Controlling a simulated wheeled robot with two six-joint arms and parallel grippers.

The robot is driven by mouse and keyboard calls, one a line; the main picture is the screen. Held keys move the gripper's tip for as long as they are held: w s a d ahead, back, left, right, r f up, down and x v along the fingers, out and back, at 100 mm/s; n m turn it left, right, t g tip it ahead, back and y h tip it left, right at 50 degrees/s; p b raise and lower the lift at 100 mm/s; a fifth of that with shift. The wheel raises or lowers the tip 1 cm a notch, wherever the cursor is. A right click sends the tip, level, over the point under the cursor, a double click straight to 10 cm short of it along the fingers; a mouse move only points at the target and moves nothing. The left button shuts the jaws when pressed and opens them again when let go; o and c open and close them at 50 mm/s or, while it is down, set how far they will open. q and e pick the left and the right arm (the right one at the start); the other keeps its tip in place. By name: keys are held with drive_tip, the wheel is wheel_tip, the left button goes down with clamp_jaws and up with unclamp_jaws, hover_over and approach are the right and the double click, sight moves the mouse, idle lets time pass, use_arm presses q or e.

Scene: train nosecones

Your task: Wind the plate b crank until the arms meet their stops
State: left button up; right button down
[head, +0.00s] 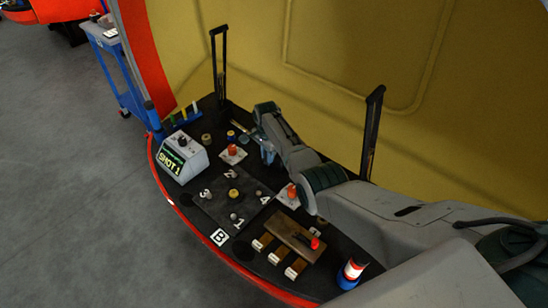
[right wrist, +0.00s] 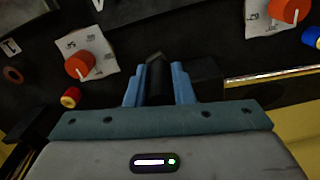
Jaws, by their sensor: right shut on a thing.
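My right gripper (head: 264,148) reaches in from the right over the far side of the dark table. In the right wrist view its blue fingers (right wrist: 158,82) are shut on a black, rounded handle-like part (right wrist: 156,75); I take it for the crank handle, but no label shows on it. The dark plate marked B (head: 212,210) carries the numbers 1 to 4 and a yellow knob (head: 234,193). Two black upright arms (head: 219,65) (head: 373,125) stand at the table's back edge. Whether they touch any stops cannot be told. My left gripper is not in view.
Orange knobs on white cards (head: 232,150) (head: 292,191) stand near my right arm. A "SHOT 1" display box (head: 182,158) is at left. A wooden block (head: 294,236) and a red, white and blue cylinder (head: 351,273) stand at front right. A yellow wall rises behind.

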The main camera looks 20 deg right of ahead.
drive_tip(key=shift+w+a+r+b, duration=0.3)
drive_tip(key=shift+w+b, duration=0.05)
drive_tip(key=shift+w, duration=0.05)
drive_tip(key=shift+w+a+r, duration=0.2)
drive_tip(key=shift+a+r, duration=0.05)
drive_tip(key=c, duration=1.3)
unclamp_jaws()
drive_tip(key=shift+w+f, duration=0.1)
drive_tip(key=shift+c, duration=0.2)
drive_tip(key=shift+o, duration=0.4)
drive_tip(key=shift+w+a+f, duration=0.2)
drive_tip(key=shift+s+d, duration=0.1)
drive_tip(key=shift+s, duration=0.1)
drive_tip(key=shift+d+f, duration=0.1)
wheel_tip(320, 180, up, 11)
drive_tip(key=shift+b, duration=0.35)
